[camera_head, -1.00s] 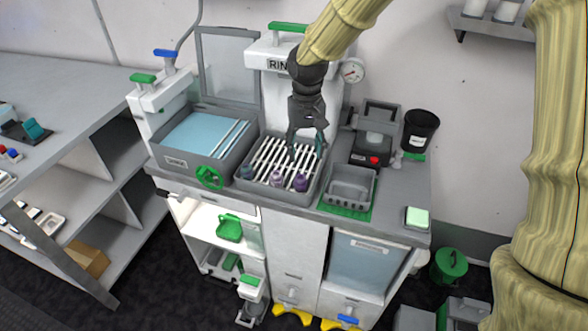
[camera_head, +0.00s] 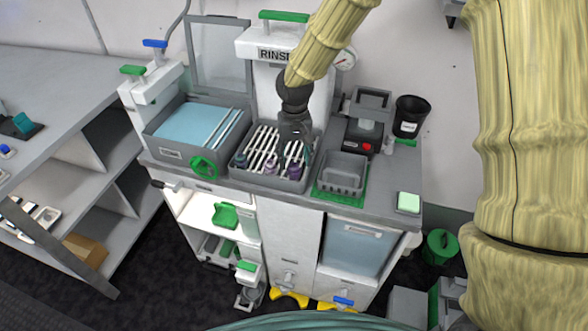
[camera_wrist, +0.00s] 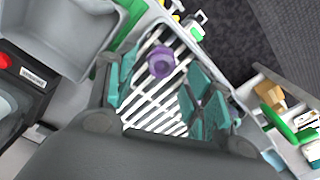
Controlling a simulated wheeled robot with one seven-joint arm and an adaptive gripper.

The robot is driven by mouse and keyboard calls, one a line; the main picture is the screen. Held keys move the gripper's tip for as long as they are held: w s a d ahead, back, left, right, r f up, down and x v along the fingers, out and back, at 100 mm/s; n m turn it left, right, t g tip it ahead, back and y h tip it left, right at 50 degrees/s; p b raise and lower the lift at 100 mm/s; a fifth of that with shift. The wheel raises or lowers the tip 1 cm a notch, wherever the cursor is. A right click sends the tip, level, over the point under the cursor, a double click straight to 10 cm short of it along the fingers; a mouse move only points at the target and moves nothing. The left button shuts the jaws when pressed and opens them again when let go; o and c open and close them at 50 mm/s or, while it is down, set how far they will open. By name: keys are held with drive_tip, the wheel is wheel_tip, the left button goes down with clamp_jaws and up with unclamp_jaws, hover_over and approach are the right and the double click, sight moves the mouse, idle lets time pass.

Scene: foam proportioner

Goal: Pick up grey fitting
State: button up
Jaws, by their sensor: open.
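Several small fittings stand along the front of the slatted rinse tray (camera_head: 298,184). One is blue-grey (camera_head: 242,161), one is pinkish-mauve (camera_head: 271,168) and one is dark purple (camera_head: 293,170). I cannot tell for sure which one is the grey fitting; the blue-grey one at the left looks greyest. My gripper (camera_head: 294,156) is open and low over the tray, behind the purple fitting. In the wrist view, my gripper (camera_wrist: 158,80) has its teal fingers spread above the slats. A purple fitting (camera_wrist: 160,62) shows between them, and another purple piece is partly hidden behind the right finger.
A blue-filled basin (camera_head: 197,130) with a green wheel (camera_head: 203,167) adjoins the tray at the left. A grey bin (camera_head: 344,172) on a green mat, a dark device with a red button (camera_head: 366,146) and a black cup (camera_head: 410,116) stand at the right.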

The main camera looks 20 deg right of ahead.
sight(294, 171)
drive_tip(key=shift+a+f+p, duration=0.1)
drive_tip(key=shift+f+p, duration=0.25)
drive_tip(key=shift+f, duration=1.1)
drive_tip(key=shift+s, duration=0.1)
drive_tip(key=c, duration=0.9)
